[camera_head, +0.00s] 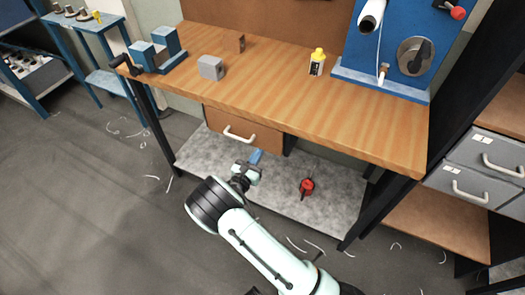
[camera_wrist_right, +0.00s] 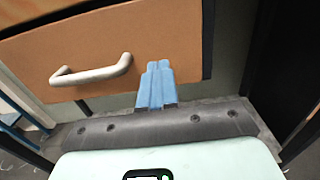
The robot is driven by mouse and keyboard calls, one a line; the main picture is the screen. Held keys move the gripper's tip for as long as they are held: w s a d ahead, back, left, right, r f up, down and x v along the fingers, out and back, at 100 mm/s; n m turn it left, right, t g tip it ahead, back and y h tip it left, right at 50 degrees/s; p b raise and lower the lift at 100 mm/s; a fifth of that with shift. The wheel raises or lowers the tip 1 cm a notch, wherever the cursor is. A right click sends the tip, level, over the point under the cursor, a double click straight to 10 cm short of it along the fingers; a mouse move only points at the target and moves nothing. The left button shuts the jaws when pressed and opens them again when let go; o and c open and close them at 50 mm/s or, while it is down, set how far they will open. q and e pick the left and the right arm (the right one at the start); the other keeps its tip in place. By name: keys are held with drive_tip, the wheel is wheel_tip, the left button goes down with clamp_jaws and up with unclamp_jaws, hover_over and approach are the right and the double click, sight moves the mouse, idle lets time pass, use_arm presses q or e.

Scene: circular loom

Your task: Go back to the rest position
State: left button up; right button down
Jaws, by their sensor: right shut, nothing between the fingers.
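My right gripper (camera_head: 255,158) is in front of the workbench, just below and to the right of the drawer handle (camera_head: 239,134) in the head view. Its blue fingers are together and hold nothing, as the right wrist view also shows (camera_wrist_right: 157,84). The drawer (camera_wrist_right: 120,50) has an orange-brown front and sits under the tabletop. The gripper is apart from the handle, which lies to the left of the fingers in the wrist view. My left gripper is not in view.
The wooden workbench (camera_head: 300,85) carries a blue vise, a grey block (camera_head: 211,67), a yellow-capped bottle (camera_head: 317,63) and a blue machine (camera_head: 390,45). A red object (camera_head: 307,186) lies on the grey lower shelf (camera_head: 335,205). Grey drawers (camera_head: 470,185) stand at right. The floor at left is mostly open.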

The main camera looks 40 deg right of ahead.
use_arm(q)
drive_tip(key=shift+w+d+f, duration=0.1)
use_arm(e)
drive_tip(key=v, duration=0.9)
drive_tip(key=shift+f, duration=0.15)
drive_tip(key=shift+w, duration=0.15)
drive_tip(key=s+d+f+m+g+y+p, duration=0.15)
drive_tip(key=s+f+m+g+y, duration=0.5)
drive_tip(key=s+f, duration=0.7)
drive_tip(key=s+a+f+m+g+y+p, duration=0.1)
drive_tip(key=s+a+f+g+y, duration=0.15)
drive_tip(key=s, duration=0.35)
drive_tip(key=s+a+f+m+g+y, duration=0.1)
drive_tip(key=s+a+m+g+y, duration=0.15)
drive_tip(key=s+a, duration=0.2)
drive_tip(key=s+a+f+m+y+p, duration=0.1)
drive_tip(key=s+a+m+y+p, duration=0.1)
drive_tip(key=s+a+m+y, duration=0.55)
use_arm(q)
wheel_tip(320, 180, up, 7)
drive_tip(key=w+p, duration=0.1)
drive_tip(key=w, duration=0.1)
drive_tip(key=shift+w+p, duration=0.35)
use_arm(e)
drive_tip(key=w+a+r+m+t+y, duration=0.1)
drive_tip(key=w+a+m+t, duration=0.3)
drive_tip(key=w+a+m, duration=0.2)
drive_tip(key=shift+a+m+y, duration=0.3)
drive_tip(key=shift+m+y, duration=0.1)
drive_tip(key=shift+m, duration=0.75)
